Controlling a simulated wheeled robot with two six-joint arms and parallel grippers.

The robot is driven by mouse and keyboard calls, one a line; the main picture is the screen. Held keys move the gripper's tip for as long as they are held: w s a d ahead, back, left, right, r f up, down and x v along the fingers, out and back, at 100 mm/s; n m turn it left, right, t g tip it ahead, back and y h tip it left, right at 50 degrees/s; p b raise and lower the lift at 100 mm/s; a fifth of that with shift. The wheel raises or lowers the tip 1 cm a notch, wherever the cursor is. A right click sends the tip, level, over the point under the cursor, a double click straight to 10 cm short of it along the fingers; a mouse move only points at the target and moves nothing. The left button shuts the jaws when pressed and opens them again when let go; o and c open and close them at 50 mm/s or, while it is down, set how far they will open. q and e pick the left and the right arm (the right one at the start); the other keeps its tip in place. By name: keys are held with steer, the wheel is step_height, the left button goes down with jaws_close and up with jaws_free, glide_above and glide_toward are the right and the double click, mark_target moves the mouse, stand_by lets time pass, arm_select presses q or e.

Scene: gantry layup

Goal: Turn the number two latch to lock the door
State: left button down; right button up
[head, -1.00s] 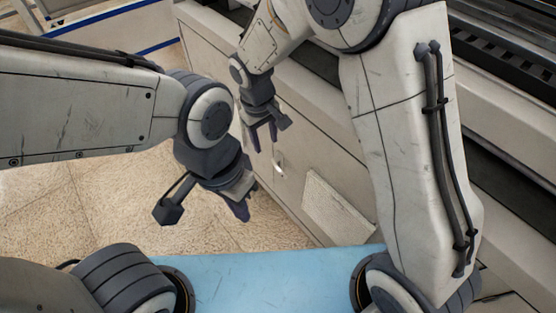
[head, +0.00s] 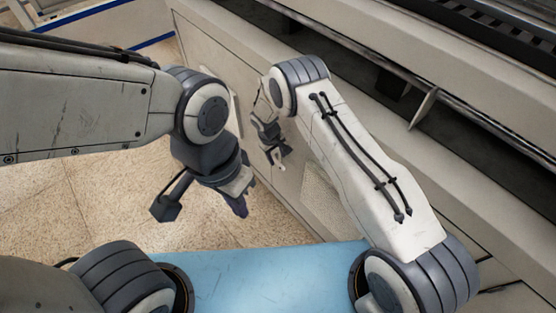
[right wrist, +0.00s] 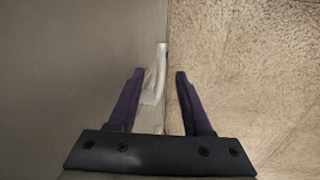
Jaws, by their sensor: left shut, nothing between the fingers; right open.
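A pale latch handle (right wrist: 160,72) stands out from the grey cabinet front (right wrist: 80,60) in the right wrist view. No number on it can be read. My right gripper (right wrist: 159,76) is open, with one dark finger on either side of the handle; I cannot tell whether either finger touches it. In the head view my right gripper (head: 281,153) is close to the beige cabinet front (head: 205,50), and the latch is hard to pick out behind it. My left gripper (head: 241,207) is shut and empty, pointing down over the floor, apart from the cabinet.
A pale rectangular plate (head: 322,196) is on the cabinet front, low and right of my right gripper. The speckled floor (head: 90,215) is clear at the left. A long dark slot (head: 430,130) and a metal rail run along the cabinet top at right.

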steer(key=shift+w+d+f, duration=0.1)
steer(key=shift+d+f, duration=0.1)
steer(key=shift+f, duration=1.25)
jaws_close()
stand_by(0.3)
